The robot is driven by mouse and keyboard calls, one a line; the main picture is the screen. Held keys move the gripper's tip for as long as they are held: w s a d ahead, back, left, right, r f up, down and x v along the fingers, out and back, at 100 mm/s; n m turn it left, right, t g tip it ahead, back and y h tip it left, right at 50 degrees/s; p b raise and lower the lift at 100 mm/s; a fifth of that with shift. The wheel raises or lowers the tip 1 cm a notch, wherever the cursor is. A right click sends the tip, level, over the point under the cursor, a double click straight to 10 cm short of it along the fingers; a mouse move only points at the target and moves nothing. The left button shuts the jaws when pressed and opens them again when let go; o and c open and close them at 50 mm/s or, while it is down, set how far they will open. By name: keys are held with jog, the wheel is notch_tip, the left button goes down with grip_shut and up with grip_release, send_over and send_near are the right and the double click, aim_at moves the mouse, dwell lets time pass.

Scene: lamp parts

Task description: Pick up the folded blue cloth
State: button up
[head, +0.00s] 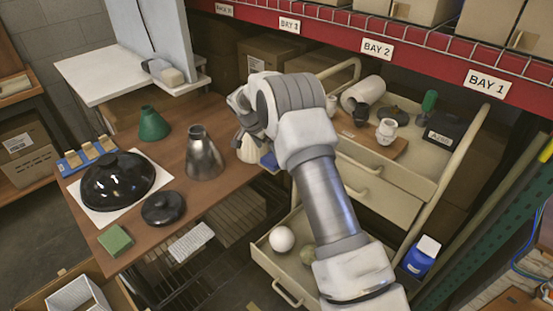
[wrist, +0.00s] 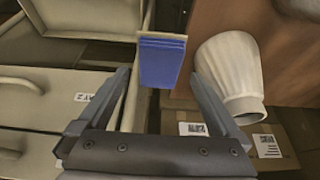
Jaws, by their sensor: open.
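The folded blue cloth (wrist: 161,62) shows in the wrist view as a flat, layered blue block with a beige strip along its top edge. It lies ahead of and between the fingers of my gripper (wrist: 160,77), which are open and empty. In the head view, only a small blue patch of the cloth (head: 269,161) shows at the right edge of the brown table (head: 215,117), the rest hidden by my arm. My gripper (head: 240,108) is above that edge in the head view, and its fingertips are hard to make out.
A white ribbed shade (wrist: 228,75) stands close to the right finger; it shows partly in the head view (head: 249,150). A metal cone (head: 204,158) and black dome (head: 117,181) stand farther left. A beige drawer cart (head: 385,175) is on the right.

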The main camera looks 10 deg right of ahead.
aim_at(273, 158)
jog(key=shift+x, duration=2.95)
jog(key=shift+w+d+r, duration=0.1)
jog(key=shift+w, duration=0.05)
jog(key=shift+c, duration=0.2)
jog(key=c, duration=1)
jog(key=shift+c, duration=0.2)
jog(key=shift+r, duration=0.15)
jog(key=shift+r, duration=0.6)
notch_tip(273, 158, up, 2)
jog(key=shift+r, duration=0.1)
jog(key=s+a+b, duration=0.1)
jog(key=s+a, duration=0.9)
jog(key=a, duration=0.4)
jog(key=shift+s+a, duration=0.25)
jog(key=shift+s, duration=0.1)
